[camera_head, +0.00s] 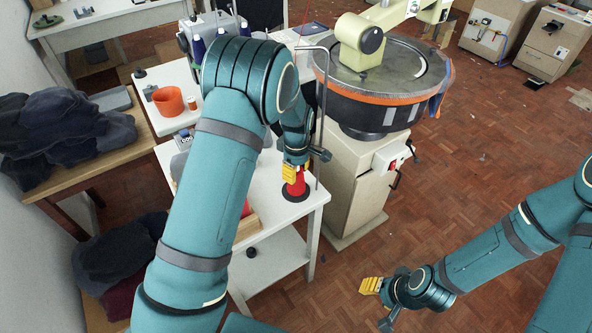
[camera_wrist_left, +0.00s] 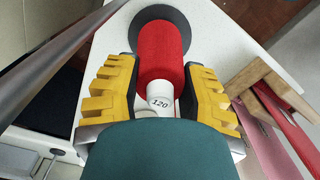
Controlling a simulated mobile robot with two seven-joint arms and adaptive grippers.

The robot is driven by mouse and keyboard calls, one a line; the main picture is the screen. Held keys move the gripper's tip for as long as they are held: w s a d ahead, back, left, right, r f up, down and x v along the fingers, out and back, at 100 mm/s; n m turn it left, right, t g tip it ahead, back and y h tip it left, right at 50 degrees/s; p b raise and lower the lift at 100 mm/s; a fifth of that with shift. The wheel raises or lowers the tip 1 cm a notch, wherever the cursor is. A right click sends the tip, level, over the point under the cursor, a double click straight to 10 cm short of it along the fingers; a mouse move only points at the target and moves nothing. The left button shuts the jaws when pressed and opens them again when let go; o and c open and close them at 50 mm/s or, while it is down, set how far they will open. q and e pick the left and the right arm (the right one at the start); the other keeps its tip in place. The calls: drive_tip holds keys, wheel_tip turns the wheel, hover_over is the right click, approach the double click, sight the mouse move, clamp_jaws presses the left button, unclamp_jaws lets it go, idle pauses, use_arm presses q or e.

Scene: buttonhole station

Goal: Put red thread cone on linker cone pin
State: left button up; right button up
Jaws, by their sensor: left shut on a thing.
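The red thread cone (camera_head: 297,187) is at the front corner of the white table, with its white tip marked 120 (camera_wrist_left: 160,102) toward my left wrist camera. My left gripper (camera_head: 291,172) is shut on the cone near its narrow end, with yellow fingers on both sides in the wrist view (camera_wrist_left: 162,75). A black round disc (camera_wrist_left: 179,17) lies at the cone's wide end. The pin itself is not visible. I cannot tell whether the cone touches the disc. My right gripper (camera_head: 376,291) is over the floor, its opening unclear.
The round linker machine (camera_head: 380,95) stands right of the table. A bent metal rod (camera_head: 320,110) rises close beside my left gripper. A wooden-edged box (camera_wrist_left: 250,80) is near the cone. An orange pot (camera_head: 168,101) and dark cloth piles (camera_head: 60,125) are at left.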

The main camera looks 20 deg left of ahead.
use_arm(q)
drive_tip(key=o, duration=1.2)
drive_tip(key=shift+r, duration=0.1)
wheel_tip(320, 180, up, 12)
drive_tip(key=shift+d+f, duration=0.1)
